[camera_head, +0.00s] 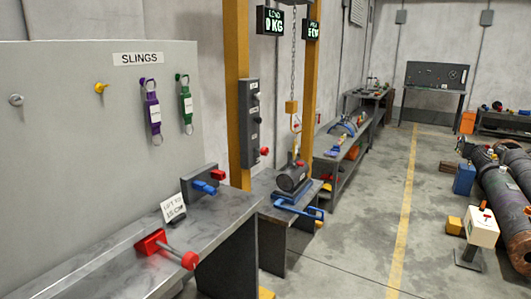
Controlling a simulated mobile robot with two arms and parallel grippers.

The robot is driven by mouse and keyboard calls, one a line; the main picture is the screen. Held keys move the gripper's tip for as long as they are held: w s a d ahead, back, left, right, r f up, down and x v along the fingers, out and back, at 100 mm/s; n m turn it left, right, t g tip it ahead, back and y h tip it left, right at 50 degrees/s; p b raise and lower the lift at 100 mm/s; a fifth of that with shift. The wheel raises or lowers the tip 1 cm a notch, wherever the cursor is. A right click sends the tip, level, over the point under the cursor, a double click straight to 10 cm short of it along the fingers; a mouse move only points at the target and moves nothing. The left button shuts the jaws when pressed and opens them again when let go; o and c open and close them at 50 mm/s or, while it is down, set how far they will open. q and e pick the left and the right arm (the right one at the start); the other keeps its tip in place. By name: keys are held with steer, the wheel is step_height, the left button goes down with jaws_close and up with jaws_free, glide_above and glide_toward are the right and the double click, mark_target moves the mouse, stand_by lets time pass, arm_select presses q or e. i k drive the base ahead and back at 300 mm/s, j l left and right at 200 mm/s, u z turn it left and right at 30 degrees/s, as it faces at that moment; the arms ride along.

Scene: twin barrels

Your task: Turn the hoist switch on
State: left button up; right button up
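A tall dark grey panel (250,124) is fixed to the yellow post at the picture's middle. It has several small knobs and labels too small to read, so I cannot tell which one is the hoist switch or how it is set. A red knob (264,151) sticks out at its lower right. The hoist chain (294,45) hangs right of the panel, with a yellow block and hook (294,118) above a dark cylindrical load (293,177). Neither of my grippers is in view.
A grey bench (215,232) in front carries a red-handled bar (165,246), a blue-and-red device (205,184) and a sign card (173,207). Purple (153,110) and green (186,104) slings hang on the left board. Open floor (360,225) lies right, before large pipes (505,190).

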mark_target(264, 150)
steer(key=i+l+u, duration=0.1)
steer(key=i+l, duration=0.25)
steer(key=i+l+u, duration=0.15)
steer(key=i+l, duration=0.25)
steer(key=i+l+u, duration=0.1)
steer(key=i+l, duration=0.2)
steer(key=l, duration=0.3)
steer(key=i+l+u, duration=0.1)
steer(key=i+l, duration=0.25)
steer(key=l, duration=0.15)
